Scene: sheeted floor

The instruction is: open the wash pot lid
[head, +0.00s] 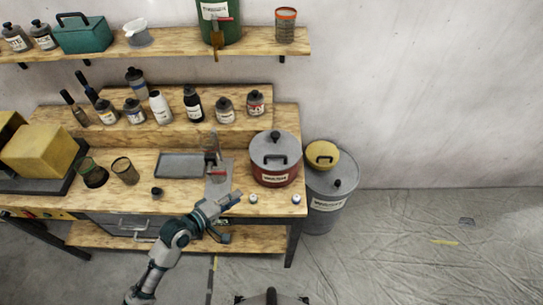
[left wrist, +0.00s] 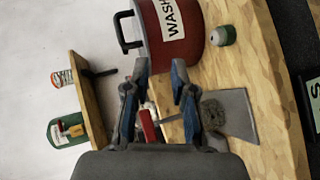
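The wash pot (head: 275,177) is a red pot with a white label, standing on the workbench right of centre. Its grey lid (head: 267,145) sits on top, closed, with a dark handle (head: 277,160). My right gripper is not seen.
A grey drum (head: 331,200) with a yellow pot (head: 322,156) on it stands right of the bench. A red-handled tool (head: 217,172) and a metal tray (head: 181,164) lie left of the wash pot. Bottles (head: 193,105) line a raised shelf behind. The sheeted floor (head: 400,250) at right is mostly clear.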

